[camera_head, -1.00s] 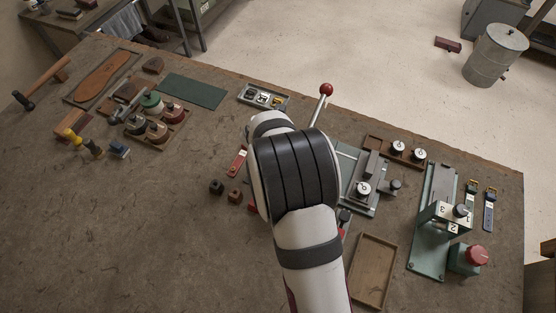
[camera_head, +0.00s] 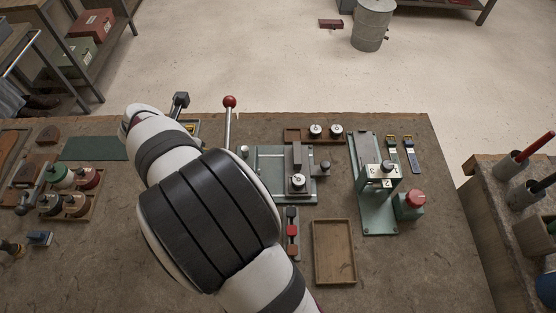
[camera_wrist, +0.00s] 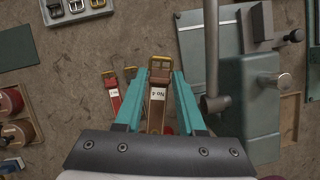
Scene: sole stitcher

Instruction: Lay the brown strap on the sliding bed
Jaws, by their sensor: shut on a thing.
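The brown strap (camera_wrist: 157,103) with a brass buckle and a white "No 4" tag is between the teal fingers of my gripper (camera_wrist: 157,82) in the wrist view. My gripper is shut on it. Its lower end is hidden by my gripper body. In the head view my arm hides the strap and fingers. A green plate with a grey bar and dial (camera_head: 268,165) stands right of my arm; it also shows in the wrist view (camera_wrist: 203,48). A long green bed with a numbered block (camera_head: 372,215) is further right. I cannot tell which is the sliding bed.
A red strap (camera_wrist: 111,93) lies left of my gripper. A red-knobbed lever (camera_head: 229,103) rises beside the green plate. A grey-green block (camera_wrist: 249,112) is close on the right in the wrist view. An empty wooden tray (camera_head: 334,252) lies at front.

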